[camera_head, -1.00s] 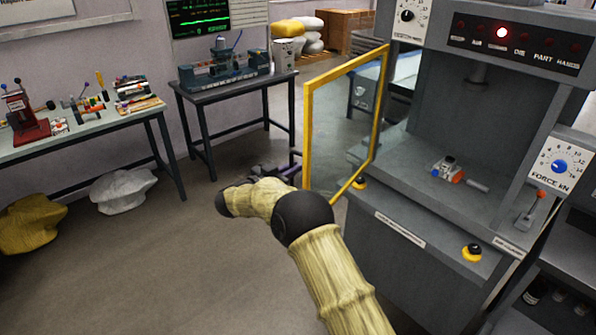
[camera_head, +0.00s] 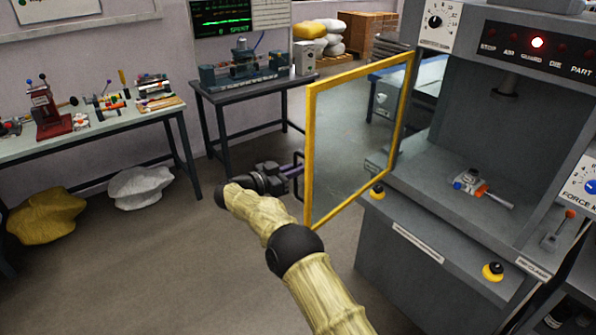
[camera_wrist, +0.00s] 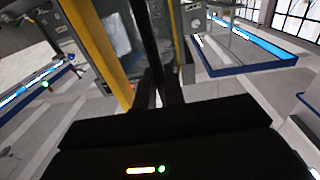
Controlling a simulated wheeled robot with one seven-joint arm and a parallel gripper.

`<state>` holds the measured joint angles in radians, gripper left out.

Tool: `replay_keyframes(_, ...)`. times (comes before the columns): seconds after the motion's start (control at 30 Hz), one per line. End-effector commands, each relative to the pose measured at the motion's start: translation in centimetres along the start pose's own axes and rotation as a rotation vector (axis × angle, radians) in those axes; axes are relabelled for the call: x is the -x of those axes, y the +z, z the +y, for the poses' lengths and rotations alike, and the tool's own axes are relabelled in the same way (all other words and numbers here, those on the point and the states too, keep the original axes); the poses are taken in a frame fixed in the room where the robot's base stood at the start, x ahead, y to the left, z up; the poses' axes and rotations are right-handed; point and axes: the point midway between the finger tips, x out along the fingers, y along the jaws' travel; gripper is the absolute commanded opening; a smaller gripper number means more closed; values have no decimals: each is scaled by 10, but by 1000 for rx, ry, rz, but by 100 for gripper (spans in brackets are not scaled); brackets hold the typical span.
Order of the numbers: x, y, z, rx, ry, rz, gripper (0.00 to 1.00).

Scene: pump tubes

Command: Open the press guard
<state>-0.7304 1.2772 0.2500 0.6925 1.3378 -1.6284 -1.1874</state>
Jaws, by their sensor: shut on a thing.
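The press guard (camera_head: 310,150) is a clear panel in a yellow frame. It stands swung out to the left of the press (camera_head: 450,210), hinged at the press opening's left edge, and the opening is uncovered. A dark upright handle (camera_head: 299,208) is on the guard's free left edge. My gripper (camera_head: 294,171) reaches this handle from the left and is shut on it. In the wrist view, the yellow frame (camera_wrist: 97,50) runs beside the dark handle (camera_wrist: 146,40), which passes between my fingers (camera_wrist: 160,92). The exact finger contact is dark.
A small device (camera_head: 480,188) lies on the press bed. Yellow-based buttons (camera_head: 492,271) sit on the press front. A dark bench (camera_head: 250,88) and a pale bench (camera_head: 90,143) stand along the wall, with sacks (camera_head: 140,186) on the floor.

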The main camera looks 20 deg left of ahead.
Motion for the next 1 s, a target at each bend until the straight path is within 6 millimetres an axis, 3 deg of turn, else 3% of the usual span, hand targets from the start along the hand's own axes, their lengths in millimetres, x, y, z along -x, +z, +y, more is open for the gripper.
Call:
replay_keyframes(0.23, -1, -3, 0, -2, 0, 7, 0)
replay_keyframes(0.27, -1, -3, 0, -2, 0, 7, 16)
replay_keyframes(0.3, 0, -3, 0, -2, -1, 7, 24)
replay_keyframes(0.33, 0, -3, -1, -2, -1, 6, 25)
replay_keyframes(0.73, 11, 0, -2, -1, -6, 3, 25)
replay_keyframes(1.0, 56, 2, -2, -1, -9, 2, 25)
